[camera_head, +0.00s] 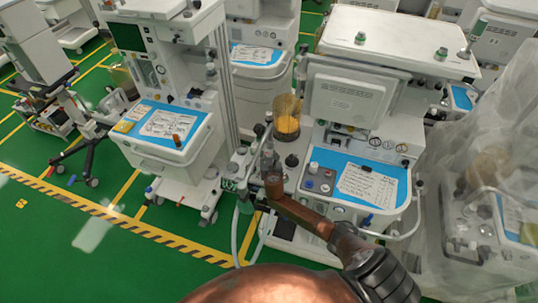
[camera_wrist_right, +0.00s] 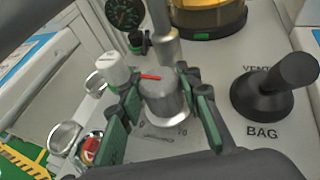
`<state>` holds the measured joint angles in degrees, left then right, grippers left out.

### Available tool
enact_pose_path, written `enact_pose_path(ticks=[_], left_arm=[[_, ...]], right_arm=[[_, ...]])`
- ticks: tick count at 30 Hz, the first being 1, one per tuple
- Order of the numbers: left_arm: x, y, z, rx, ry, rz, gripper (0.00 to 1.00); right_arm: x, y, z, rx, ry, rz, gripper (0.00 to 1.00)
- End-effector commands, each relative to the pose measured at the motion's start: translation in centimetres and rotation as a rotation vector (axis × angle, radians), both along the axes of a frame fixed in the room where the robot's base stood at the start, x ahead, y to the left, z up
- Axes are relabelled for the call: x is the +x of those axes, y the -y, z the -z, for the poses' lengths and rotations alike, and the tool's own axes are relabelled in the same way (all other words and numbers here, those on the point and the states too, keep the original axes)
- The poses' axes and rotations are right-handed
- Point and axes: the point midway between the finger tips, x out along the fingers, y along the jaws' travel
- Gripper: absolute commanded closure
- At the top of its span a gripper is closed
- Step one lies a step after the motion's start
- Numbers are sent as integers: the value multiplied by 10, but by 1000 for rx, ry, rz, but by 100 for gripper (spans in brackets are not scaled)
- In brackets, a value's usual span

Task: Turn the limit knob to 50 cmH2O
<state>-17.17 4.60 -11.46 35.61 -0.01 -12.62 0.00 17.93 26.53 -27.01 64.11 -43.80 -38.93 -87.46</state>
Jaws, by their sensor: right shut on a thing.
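The limit knob (camera_wrist_right: 163,97) is a grey cylinder with a red pointer line on top; the pointer lies towards the left in the right wrist view. Some scale print shows at its base, with 0 and what looks like 70; the rest is hidden or unreadable. My right gripper (camera_head: 267,152) is at the left side of the anaesthesia machine (camera_head: 357,95). Its green-padded fingers (camera_wrist_right: 205,112) stand on both sides of the knob and are shut on it. The knob is hidden in the head view. My left gripper is not in view.
A black lever (camera_wrist_right: 268,95) marked BAG stands right of the knob. A white-capped post (camera_wrist_right: 113,68) stands close at left. An amber canister (camera_head: 288,124) is behind the gripper. Another cart (camera_head: 170,130) stands at left, a plastic-covered one (camera_head: 480,190) at right.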

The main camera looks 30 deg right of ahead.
Motion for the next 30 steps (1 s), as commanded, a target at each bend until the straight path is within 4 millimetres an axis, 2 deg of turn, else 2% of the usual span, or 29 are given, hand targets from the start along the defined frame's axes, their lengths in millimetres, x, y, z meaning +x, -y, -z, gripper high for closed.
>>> enact_pose_path(ticks=[6,16,17,25,30], left_arm=[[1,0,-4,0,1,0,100],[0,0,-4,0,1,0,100],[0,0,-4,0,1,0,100],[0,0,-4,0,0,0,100],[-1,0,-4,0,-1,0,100]], right_arm=[[1,0,-1,0,2,137,93],[0,0,-1,-1,2,152,93],[0,0,-1,-1,2,152,68],[0,0,-1,-2,1,151,50],[0,0,-1,-2,1,151,50]])
